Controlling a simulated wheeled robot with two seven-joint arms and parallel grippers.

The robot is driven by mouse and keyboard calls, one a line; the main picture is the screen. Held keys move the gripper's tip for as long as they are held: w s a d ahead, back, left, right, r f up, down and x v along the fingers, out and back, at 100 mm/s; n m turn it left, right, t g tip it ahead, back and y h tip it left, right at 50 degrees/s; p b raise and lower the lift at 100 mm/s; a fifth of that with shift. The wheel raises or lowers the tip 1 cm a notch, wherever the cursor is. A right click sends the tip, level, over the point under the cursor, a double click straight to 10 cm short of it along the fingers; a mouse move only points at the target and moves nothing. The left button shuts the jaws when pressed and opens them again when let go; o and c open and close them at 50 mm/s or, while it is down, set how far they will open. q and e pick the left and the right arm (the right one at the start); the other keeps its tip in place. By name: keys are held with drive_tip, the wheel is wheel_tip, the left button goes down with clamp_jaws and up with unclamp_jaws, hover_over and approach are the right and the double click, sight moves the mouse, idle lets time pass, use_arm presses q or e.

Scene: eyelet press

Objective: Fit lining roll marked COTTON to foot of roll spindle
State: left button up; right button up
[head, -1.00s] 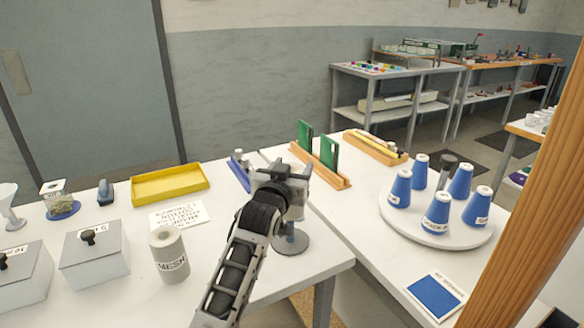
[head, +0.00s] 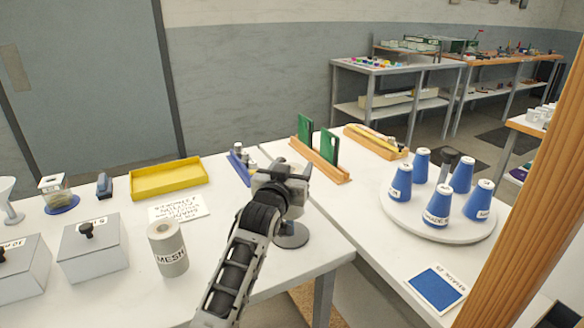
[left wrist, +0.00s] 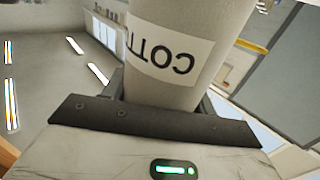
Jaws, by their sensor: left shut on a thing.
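My left gripper (head: 282,182) is at the middle of the head view, shut on a pale grey roll. In the left wrist view the roll (left wrist: 175,85) stands between the fingers, with a label reading "COTT", the rest turned out of sight. In the head view the gripper and arm hide most of that roll. A round dark grey foot (head: 291,239) with a short stem, likely the roll spindle's, shows on the table just below the gripper. I cannot tell whether the roll touches it. My right gripper is not in view.
A roll marked MESH (head: 167,252) stands left of my arm, beside lidded grey boxes (head: 93,250). A yellow tray (head: 168,180) and a printed card (head: 178,208) lie behind. Green plates in a wooden rack (head: 322,160) and blue cones on a round white stand (head: 430,234) are rightward.

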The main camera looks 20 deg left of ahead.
use_arm(q)
drive_tip(key=shift+f+b, duration=0.35)
drive_tip(key=shift+f, duration=0.3)
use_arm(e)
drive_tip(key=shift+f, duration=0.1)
use_arm(q)
drive_tip(key=shift+f+b, duration=0.5)
drive_tip(key=shift+f, duration=0.25)
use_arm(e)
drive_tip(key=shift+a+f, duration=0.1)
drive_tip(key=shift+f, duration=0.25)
use_arm(q)
drive_tip(key=shift+f+b, duration=0.35)
drive_tip(key=shift+f, duration=0.2)
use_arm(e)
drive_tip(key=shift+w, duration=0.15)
use_arm(q)
drive_tip(key=shift+f+b, duration=0.45)
drive_tip(key=shift+f, duration=0.25)
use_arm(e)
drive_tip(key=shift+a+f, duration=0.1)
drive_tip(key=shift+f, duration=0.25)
use_arm(q)
drive_tip(key=shift+f+b, duration=0.4)
drive_tip(key=shift+f, duration=0.25)
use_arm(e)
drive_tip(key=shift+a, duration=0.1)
